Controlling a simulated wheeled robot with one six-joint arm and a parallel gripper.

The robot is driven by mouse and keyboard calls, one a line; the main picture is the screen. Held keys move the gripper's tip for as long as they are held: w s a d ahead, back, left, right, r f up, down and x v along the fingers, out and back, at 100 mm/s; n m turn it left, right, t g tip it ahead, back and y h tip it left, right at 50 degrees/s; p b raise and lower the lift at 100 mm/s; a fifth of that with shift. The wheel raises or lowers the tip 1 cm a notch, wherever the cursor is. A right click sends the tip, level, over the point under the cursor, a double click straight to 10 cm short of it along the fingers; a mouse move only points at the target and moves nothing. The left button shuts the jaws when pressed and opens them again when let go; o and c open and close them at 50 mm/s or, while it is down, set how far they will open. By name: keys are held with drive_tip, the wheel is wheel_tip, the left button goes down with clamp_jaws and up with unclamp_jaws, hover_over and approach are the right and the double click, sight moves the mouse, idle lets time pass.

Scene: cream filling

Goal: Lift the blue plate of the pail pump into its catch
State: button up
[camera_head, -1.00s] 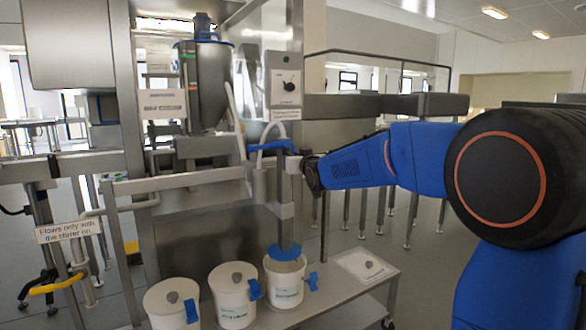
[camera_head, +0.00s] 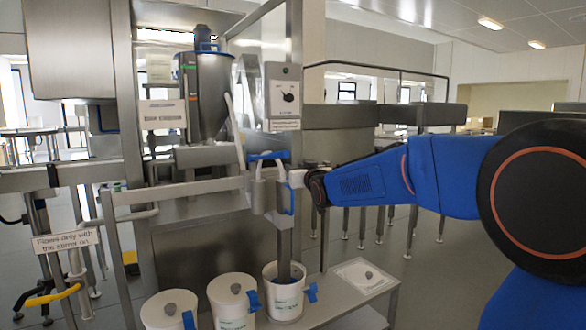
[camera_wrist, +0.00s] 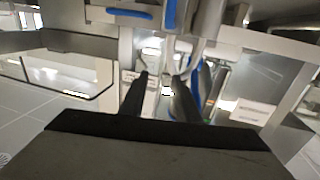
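The pail pump stands at the centre of the head view, a grey upright post (camera_head: 284,243) reaching down into the right-hand white pail (camera_head: 285,298). A blue handle (camera_head: 268,156) tops it, and a blue upright strip (camera_head: 289,196) shows beside the post. I see no flat blue plate over the pail, and I cannot tell whether the strip is part of it. My gripper (camera_head: 298,178) is at the right side of the pump's upper part. In the wrist view its two dark fingers (camera_wrist: 161,77) stand apart with no clear thing between them. The catch is not clearly visible.
Two lidded white pails (camera_head: 232,300) stand to the left on the steel bench. A white lid (camera_head: 366,277) lies to the right of the open pail. A steel rail (camera_head: 180,189) crosses in front of the machine. A switch box (camera_head: 284,98) is above the pump.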

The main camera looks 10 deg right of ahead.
drive_tip(key=s+d, duration=0.1)
drive_tip(key=s, duration=1.2)
drive_tip(key=shift+s+d, duration=0.2)
drive_tip(key=shift+d, duration=0.1)
